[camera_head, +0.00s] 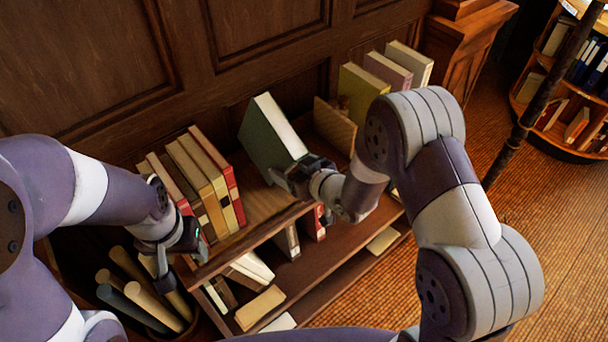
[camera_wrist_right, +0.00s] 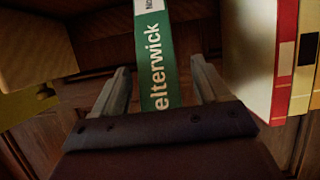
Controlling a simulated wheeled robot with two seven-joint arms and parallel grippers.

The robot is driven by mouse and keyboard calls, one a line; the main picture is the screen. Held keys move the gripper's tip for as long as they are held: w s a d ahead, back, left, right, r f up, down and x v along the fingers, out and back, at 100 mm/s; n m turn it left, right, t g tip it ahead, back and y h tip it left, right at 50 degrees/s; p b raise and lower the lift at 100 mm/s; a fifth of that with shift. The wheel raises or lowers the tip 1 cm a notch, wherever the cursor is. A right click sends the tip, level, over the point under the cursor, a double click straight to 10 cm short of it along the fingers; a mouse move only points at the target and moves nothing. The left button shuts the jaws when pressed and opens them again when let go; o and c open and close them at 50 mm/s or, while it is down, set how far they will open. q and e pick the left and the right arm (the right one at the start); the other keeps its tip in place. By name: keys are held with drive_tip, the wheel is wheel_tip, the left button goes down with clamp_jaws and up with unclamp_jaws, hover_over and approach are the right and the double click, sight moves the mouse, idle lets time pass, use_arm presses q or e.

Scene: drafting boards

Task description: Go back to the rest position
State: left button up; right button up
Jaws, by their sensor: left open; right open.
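My right gripper (camera_head: 287,176) is open at the top of the low bookshelf (camera_head: 262,206), close to a green book (camera_head: 268,140). In the right wrist view its fingers (camera_wrist_right: 160,68) stand apart, one to each side of the green book's spine (camera_wrist_right: 160,60), which reads "elterwick". Clear gaps show between spine and fingers there. The green book leans to the left in the head view. My left gripper (camera_head: 180,257) is open and empty at the left end of the shelf, above rolled tubes (camera_head: 150,300).
A row of tan and red books (camera_head: 205,180) stands left of the green book. Several books (camera_head: 385,80) and a wooden bookend (camera_head: 334,126) stand to the right. Lower shelves hold more books (camera_head: 260,306). Carpet (camera_head: 560,220) is free at right, beyond a dark pole (camera_head: 527,110).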

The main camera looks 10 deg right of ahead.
drive_tip(key=v, duration=0.7)
drive_tip(key=s+d+f+m+g+h+b, duration=0.1)
drive_tip(key=s+d+f+m+g+h, duration=0.1)
drive_tip(key=s+d+f+g+h, duration=0.4)
drive_tip(key=s+d+r+m+g+b, duration=0.1)
drive_tip(key=s+d+m+g, duration=0.1)
drive_tip(key=s, duration=0.3)
drive_tip(key=s+d+r+m+g+h+b, duration=0.1)
drive_tip(key=s+d+r+m, duration=0.1)
drive_tip(key=s+d, duration=0.1)
drive_tip(key=shift+s+d+r+m+g, duration=0.3)
drive_tip(key=shift+s+d+g, duration=0.1)
drive_tip(key=shift+s, duration=0.45)
drive_tip(key=shift+f, duration=0.1)
drive_tip(key=shift+d, duration=0.1)
